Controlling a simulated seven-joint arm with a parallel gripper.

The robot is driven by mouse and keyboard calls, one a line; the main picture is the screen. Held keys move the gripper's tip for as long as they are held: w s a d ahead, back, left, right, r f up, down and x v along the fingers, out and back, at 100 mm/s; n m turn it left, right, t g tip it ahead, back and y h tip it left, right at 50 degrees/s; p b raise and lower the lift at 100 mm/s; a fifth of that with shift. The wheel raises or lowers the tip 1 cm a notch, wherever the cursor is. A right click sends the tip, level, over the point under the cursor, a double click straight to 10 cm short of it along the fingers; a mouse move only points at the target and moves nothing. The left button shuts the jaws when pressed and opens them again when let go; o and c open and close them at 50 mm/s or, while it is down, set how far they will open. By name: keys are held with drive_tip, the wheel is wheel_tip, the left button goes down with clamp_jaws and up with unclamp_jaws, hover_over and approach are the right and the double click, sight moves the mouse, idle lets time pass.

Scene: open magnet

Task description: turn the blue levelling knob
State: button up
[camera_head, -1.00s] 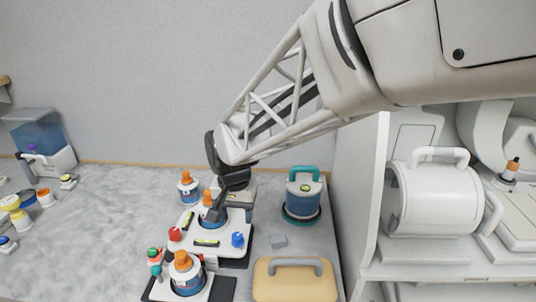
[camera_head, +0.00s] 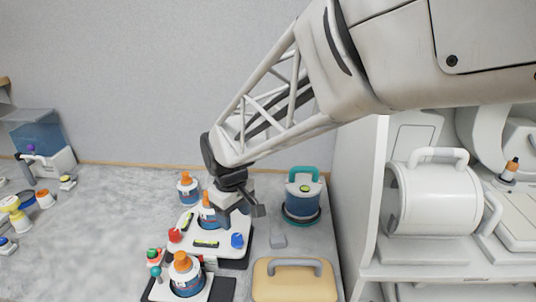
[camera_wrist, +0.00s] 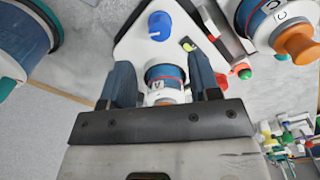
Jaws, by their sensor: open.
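The blue levelling knob (camera_head: 237,240) stands at the right front corner of a white levelling plate (camera_head: 206,247). In the wrist view the blue knob (camera_wrist: 160,26) shows a white mark on its top and sits beyond my fingertips. My gripper (camera_head: 244,204) is open above the back of the plate, higher than the knob and apart from it. In the wrist view its two fingers (camera_wrist: 160,64) stand wide, with a blue-and-white jar (camera_wrist: 165,74) below showing between them. Nothing is held.
A red knob (camera_head: 175,235) is on the plate's left. An orange-capped jar (camera_head: 187,278) stands in front, and a teal-handled vessel (camera_head: 302,200) to the right. A tan case (camera_head: 294,285) lies front right. A white cabinet wall (camera_head: 355,200) bounds the right side.

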sight(237, 236)
drive_tip(key=shift+f, duration=0.2)
drive_tip(key=shift+f, duration=3.75)
drive_tip(key=shift+c, duration=0.3)
drive_tip(key=c, duration=0.9)
drive_tip(key=shift+o, duration=0.2)
drive_tip(key=shift+m, duration=0.4)
drive_tip(key=o, duration=0.9)
drive_tip(key=shift+r, duration=0.15)
